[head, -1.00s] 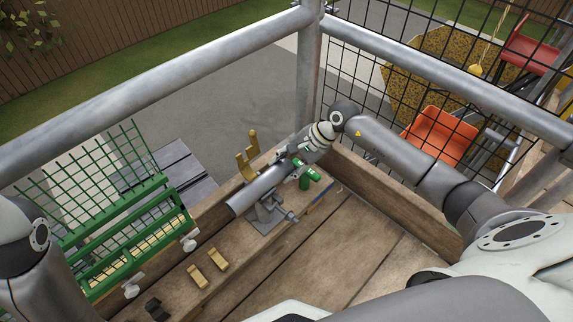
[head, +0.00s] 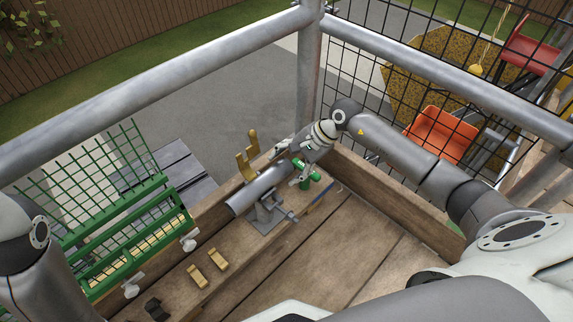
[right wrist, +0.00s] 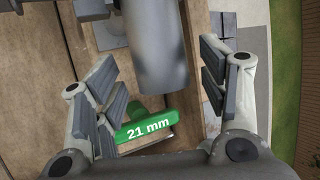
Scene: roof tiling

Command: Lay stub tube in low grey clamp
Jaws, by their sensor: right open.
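The stub tube (head: 258,191) is a short grey pipe lying along the low grey clamp (head: 266,218), which stands on the wooden ledge. In the right wrist view the tube (right wrist: 163,45) points down from the top, its near end free. My right gripper (head: 297,170) is at the tube's right-hand end. In the right wrist view the gripper (right wrist: 162,88) is open, its fingers apart on either side and not touching the tube. Little of the clamp shows there. My left arm shows at the left edge, but its gripper is out of view.
A green piece marked 21 mm (right wrist: 148,126) sits under my right gripper. A tall yellow forked bracket (head: 247,158) stands behind the tube. Two small wooden blocks (head: 208,267) and a black clip (head: 155,308) lie to the left. A blue pencil-like stick (head: 321,200) lies right of the clamp.

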